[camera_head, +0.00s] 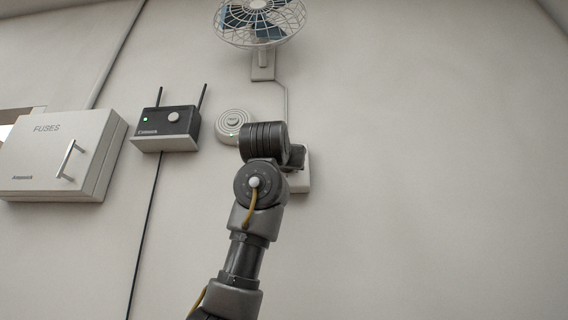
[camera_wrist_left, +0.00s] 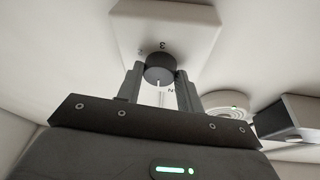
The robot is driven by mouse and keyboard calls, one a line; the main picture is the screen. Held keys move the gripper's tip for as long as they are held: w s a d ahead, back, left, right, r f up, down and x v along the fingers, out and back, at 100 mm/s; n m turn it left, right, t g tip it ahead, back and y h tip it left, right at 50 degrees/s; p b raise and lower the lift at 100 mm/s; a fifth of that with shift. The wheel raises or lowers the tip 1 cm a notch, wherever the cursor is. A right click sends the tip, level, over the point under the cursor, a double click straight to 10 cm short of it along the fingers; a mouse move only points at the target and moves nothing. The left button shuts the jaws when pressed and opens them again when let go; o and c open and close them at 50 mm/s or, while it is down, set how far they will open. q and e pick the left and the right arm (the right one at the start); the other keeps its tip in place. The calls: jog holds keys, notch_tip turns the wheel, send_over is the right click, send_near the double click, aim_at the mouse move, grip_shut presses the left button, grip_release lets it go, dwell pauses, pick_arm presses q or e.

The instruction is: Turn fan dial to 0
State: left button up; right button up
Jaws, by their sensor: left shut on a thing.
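The fan dial (camera_wrist_left: 160,71) is a dark round knob on a white wall plate (camera_wrist_left: 196,20) in the left wrist view. The marks 3 and 2 show near it; the others are hidden or too small to read. A thin light line shows below the knob between the fingers. My left gripper (camera_wrist_left: 160,79) is shut on the knob, one finger on each side. In the head view the white plate (camera_head: 304,172) is mostly behind my left wrist, which hides the knob and fingers. The fan (camera_head: 264,20) is on the wall above. My right gripper is not in view.
A round white device (camera_head: 231,121) with a green light is on the wall just left of my wrist. Left of it are a black router (camera_head: 160,127) on a small shelf and a fuse box (camera_head: 45,165) with a handle. The wall to the right is bare.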

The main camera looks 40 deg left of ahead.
pick_arm(q)
jog(key=shift+n+y, duration=0.3)
jog(key=shift+n, duration=0.2)
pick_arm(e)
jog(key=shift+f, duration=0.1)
pick_arm(q)
jog(key=o, duration=1)
jog(key=shift+w, duration=0.1)
jog(key=b+v, duration=0.5)
jog(key=v, duration=0.5)
jog(key=shift+s+d, duration=0.2)
jog(key=shift+s, duration=0.15)
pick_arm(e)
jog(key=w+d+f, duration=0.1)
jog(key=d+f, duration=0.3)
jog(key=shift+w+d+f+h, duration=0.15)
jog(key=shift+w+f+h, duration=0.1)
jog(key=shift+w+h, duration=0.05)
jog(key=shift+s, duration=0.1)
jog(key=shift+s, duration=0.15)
